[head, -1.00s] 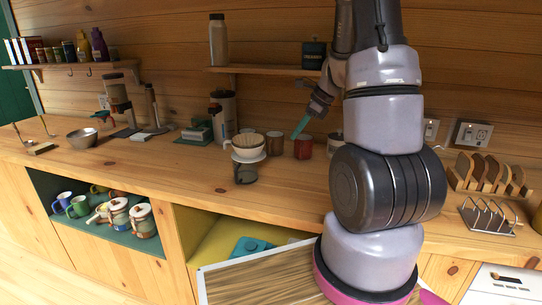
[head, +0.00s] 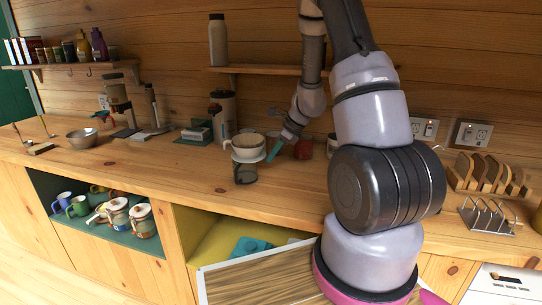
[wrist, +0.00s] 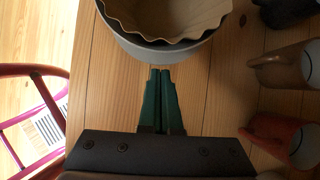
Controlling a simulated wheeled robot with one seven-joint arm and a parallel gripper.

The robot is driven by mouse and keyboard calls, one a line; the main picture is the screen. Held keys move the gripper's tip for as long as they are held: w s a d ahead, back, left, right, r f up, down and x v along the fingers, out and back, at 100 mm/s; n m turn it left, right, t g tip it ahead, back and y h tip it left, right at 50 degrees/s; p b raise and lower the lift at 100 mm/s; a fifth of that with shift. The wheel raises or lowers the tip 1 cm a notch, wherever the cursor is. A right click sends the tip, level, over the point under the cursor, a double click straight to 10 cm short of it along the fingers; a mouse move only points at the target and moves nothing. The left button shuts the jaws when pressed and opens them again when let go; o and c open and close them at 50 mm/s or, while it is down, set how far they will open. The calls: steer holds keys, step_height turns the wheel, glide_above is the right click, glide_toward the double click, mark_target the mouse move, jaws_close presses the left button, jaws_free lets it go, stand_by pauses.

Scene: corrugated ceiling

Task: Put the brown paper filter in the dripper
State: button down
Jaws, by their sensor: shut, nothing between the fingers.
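The brown paper filter (wrist: 165,12), with a wavy rim, sits inside the dripper (wrist: 165,51) in the wrist view. The filter's rim stands above the dripper's edge; its bottom is hidden. In the head view the pale dripper (head: 248,156) rests on a dark glass server (head: 245,174) on the counter, with the filter (head: 247,140) in its top. My gripper (head: 270,157) is just right of the dripper, its green fingers pointing down and left. In the wrist view the fingers (wrist: 160,72) are together and empty, close to the dripper's near side.
A brown cup (wrist: 282,70) and a red cup (wrist: 283,136) stand to the right in the wrist view. A tall canister (head: 222,115) stands behind the dripper. The counter (head: 150,165) is clear to the dripper's left. A pink-red frame (wrist: 35,110) shows beyond the counter edge.

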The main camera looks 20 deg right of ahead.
steer(key=shift+w+a, duration=0.1)
steer(key=shift+a, duration=0.15)
steer(key=shift+w+a, duration=0.6)
steer(key=shift+a, duration=0.25)
